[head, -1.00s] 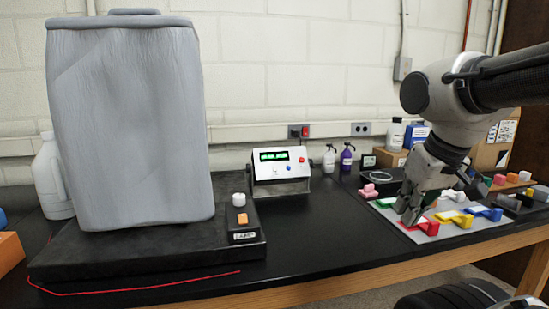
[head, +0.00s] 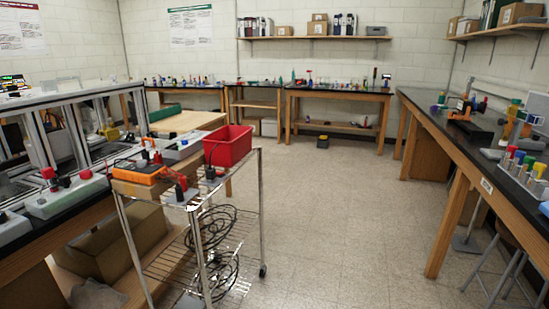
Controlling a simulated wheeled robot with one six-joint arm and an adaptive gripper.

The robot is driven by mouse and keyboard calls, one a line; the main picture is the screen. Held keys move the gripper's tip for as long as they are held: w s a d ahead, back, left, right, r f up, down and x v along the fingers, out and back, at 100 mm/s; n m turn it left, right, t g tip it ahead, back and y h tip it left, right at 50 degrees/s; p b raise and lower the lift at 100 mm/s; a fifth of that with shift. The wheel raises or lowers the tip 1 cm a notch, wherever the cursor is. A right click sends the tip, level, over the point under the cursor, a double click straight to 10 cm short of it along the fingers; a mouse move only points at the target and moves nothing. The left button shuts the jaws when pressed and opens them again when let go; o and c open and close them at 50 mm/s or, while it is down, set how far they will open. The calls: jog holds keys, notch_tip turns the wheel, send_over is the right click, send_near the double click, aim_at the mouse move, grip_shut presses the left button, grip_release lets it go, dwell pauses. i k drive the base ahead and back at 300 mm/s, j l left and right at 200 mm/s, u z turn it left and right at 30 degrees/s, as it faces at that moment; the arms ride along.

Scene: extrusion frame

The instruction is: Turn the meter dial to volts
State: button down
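An orange box-shaped device (head: 140,172), which looks like the meter, lies on top of a wire cart at the left of the middle in the head view. Dark leads and plugs stand around it. It is too small to tell where its dial points. My gripper is not in view.
The wire cart (head: 262,205) also carries a red bin (head: 228,147), with coiled black cables (head: 212,228) below. A metal extrusion frame (head: 62,95) stands on the left bench. A long black-topped bench (head: 440,125) runs along the right. The tiled floor (head: 350,215) between is clear.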

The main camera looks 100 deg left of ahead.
aim_at(142, 163)
jog(key=u, duration=4.15)
jog(key=i+j, duration=0.1)
jog(key=i, duration=0.5)
jog(key=i+z, duration=0.1)
jog(key=i, duration=0.45)
